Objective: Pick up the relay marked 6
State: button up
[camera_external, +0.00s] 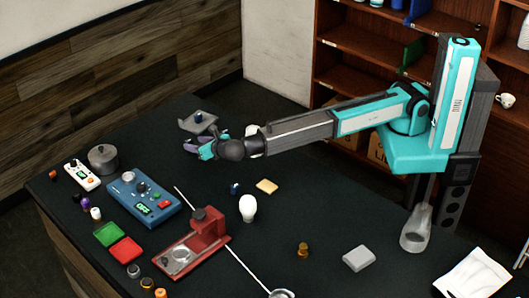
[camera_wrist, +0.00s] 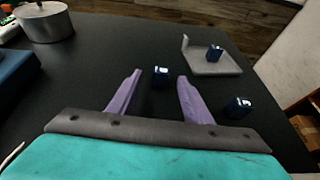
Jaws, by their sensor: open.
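Three small dark blue blocks with pale marked tops, which look like relays, show in the wrist view. One relay (camera_wrist: 161,76) is on the dark table between and slightly beyond my finger tips. Another relay (camera_wrist: 238,107) lies to the right, outside my right finger. A third relay (camera_wrist: 214,54) sits on a grey tray (camera_wrist: 205,70); it also shows in the external view (camera_external: 198,117). The marks are too small to read, so I cannot tell which is 6. My gripper (camera_wrist: 159,88) is open and empty, with purple fingers; it also shows in the external view (camera_external: 203,147).
A metal pot (camera_external: 104,158) and blue device (camera_external: 143,198) stand left of my gripper. A dark blue block (camera_external: 235,188), yellow block (camera_external: 267,187), white bulb (camera_external: 248,208) and red device (camera_external: 192,245) are nearer the camera. The grey tray has a raised corner post.

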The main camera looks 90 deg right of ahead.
aim_at(195, 143)
jog(key=shift+w+d, duration=0.1)
dwell(0.3)
jog(key=shift+p+x, duration=0.95)
jog(key=shift+x, duration=1.7)
jog(key=shift+f, duration=0.1)
jog(key=c, duration=1.1)
